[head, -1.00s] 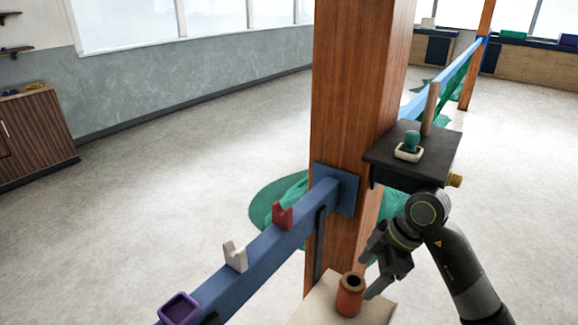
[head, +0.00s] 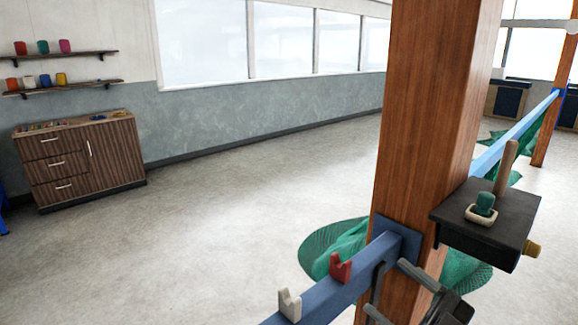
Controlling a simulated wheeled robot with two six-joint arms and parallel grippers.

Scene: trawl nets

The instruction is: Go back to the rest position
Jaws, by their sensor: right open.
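My right gripper (head: 390,290) is low in the right half of the head view, in front of the foot of the brown wooden post (head: 425,130). Its two fingers are spread, with nothing seen between them. Only the hand and fingers show; the lower edge of the picture cuts off the rest. It is below and left of the black shelf (head: 487,248) on the post. My left gripper is not in view.
A blue rail (head: 325,298) with a red holder (head: 340,267) and a white holder (head: 290,304) runs to the post. A green-topped piece (head: 484,204) and a wooden peg stand on the shelf. Green netting (head: 330,245) lies behind. The floor left is clear, up to a cabinet (head: 80,160).

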